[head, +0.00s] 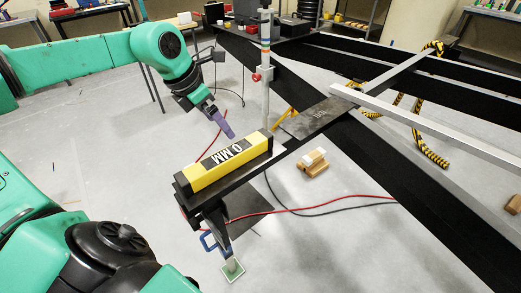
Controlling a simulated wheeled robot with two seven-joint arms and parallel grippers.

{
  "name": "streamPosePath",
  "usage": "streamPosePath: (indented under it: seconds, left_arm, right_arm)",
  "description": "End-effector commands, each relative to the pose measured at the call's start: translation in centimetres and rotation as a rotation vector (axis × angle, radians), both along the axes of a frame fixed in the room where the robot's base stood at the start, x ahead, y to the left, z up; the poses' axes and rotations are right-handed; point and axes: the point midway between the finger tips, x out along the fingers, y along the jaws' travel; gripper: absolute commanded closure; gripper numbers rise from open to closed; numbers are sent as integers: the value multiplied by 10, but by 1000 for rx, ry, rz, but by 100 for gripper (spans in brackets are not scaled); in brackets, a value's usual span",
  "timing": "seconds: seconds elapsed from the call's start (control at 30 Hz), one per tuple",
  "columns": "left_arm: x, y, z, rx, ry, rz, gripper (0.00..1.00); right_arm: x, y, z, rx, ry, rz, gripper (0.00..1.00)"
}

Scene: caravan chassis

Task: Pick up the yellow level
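The yellow level (226,161) is a yellow-and-black block with a "0 MM" label. It lies along the dark chassis bar near the middle of the head view. My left gripper (224,124), with purple fingers, is above and behind the level, pointing down toward it and apart from it. Its fingers overlap in this view, so I cannot tell whether they are open or shut. My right gripper is out of view.
Black chassis beams (420,195) fill the right side. A silver post (266,90) stands close to the level's far side. A yellow-black rope (428,148) hangs over the beams. A wooden block (314,164) and red and black cables (320,210) lie on the floor.

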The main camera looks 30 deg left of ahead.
Motion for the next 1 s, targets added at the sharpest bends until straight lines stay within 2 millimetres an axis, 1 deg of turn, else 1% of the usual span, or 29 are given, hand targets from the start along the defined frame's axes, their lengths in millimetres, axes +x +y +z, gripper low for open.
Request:
streamPosePath:
  seconds: [0.07,0.13,0.23,0.3,0.4,0.6,0.83,0.9,1.0]
  left_arm:
    - [1,0,-8,9,9,-3,0]
    - [6,-2,-21,5,11,-4,0]
    - [15,-6,-48,2,12,-3,0]
    - [22,-8,-63,2,10,-3,0]
    - [29,-9,-79,4,7,-1,0]
    - [35,-13,-94,3,5,-1,0]
    - [47,-21,-126,4,7,1,0]
    - [50,-22,-131,4,5,1,0]
    - [52,-23,-133,2,0,1,0]
  right_arm:
    - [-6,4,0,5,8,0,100]
    - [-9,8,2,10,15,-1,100]
    - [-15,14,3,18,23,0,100]
    - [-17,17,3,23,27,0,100]
    - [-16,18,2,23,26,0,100]
    - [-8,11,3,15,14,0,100]
    - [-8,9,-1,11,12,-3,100]
    - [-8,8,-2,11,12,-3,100]
    - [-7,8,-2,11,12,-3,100]
